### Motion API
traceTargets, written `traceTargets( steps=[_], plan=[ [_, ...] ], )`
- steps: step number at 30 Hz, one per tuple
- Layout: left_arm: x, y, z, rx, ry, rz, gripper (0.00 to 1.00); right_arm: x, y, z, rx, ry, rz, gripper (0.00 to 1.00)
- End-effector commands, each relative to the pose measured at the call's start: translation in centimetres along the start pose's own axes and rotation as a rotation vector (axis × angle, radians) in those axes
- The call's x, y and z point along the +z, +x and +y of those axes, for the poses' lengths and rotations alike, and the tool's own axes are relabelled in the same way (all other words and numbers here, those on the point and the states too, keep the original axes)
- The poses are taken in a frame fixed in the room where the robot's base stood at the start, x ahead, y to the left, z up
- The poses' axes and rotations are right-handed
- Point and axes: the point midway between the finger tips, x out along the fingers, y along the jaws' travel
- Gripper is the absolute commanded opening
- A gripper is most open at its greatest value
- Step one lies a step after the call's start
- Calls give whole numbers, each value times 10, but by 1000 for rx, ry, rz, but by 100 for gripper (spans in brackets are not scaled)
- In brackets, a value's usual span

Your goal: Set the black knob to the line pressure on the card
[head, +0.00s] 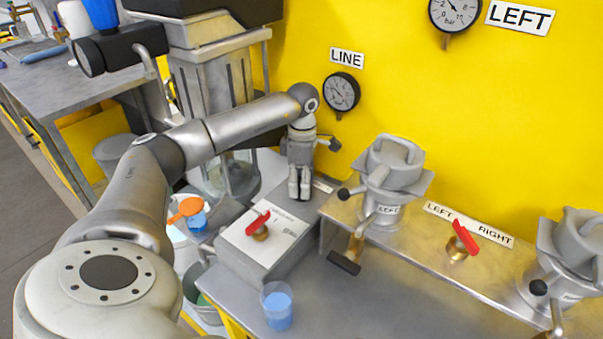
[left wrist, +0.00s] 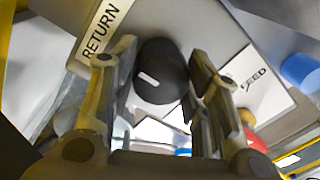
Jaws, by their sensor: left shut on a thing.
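The black knob (left wrist: 161,72) shows in the left wrist view as a dark round cap with a white pointer mark, between the two fingers. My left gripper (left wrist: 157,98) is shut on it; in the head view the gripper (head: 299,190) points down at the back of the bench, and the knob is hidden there. The round LINE gauge (head: 341,92) hangs on the yellow wall under its label (head: 347,57); its needle is too small to read. A card giving a line pressure cannot be made out. My right gripper is not in view.
A red-handled valve (head: 259,226) sits on a white plate in front of my left gripper. A cup of blue liquid (head: 277,305) stands near it. A grey clamp-lidded vessel (head: 386,180) and another red valve (head: 463,240) stand to the right.

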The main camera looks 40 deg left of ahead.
Motion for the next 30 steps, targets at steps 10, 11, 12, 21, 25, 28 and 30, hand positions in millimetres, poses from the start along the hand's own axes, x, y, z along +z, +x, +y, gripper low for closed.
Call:
traceTargets(
  steps=[10, 11, 12, 21, 25, 28, 30],
  plan=[
    [0, -2, 1, 5, 3, -4, 19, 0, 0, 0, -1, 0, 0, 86],
    [0, -2, 1, 5, 3, -4, 19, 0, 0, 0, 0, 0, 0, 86],
    [0, -2, 1, 5, 3, -4, 44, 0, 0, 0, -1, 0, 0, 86],
    [0, -1, 1, 3, 3, -1, 65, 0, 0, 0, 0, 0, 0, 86],
    [0, -1, 0, 2, 3, -1, 65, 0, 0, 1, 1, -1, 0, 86],
    [0, -4, 1, 2, 3, -1, 65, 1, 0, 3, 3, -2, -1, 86],
    [0, -10, 1, 2, 3, -2, 65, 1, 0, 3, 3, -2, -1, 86]
  ],
)
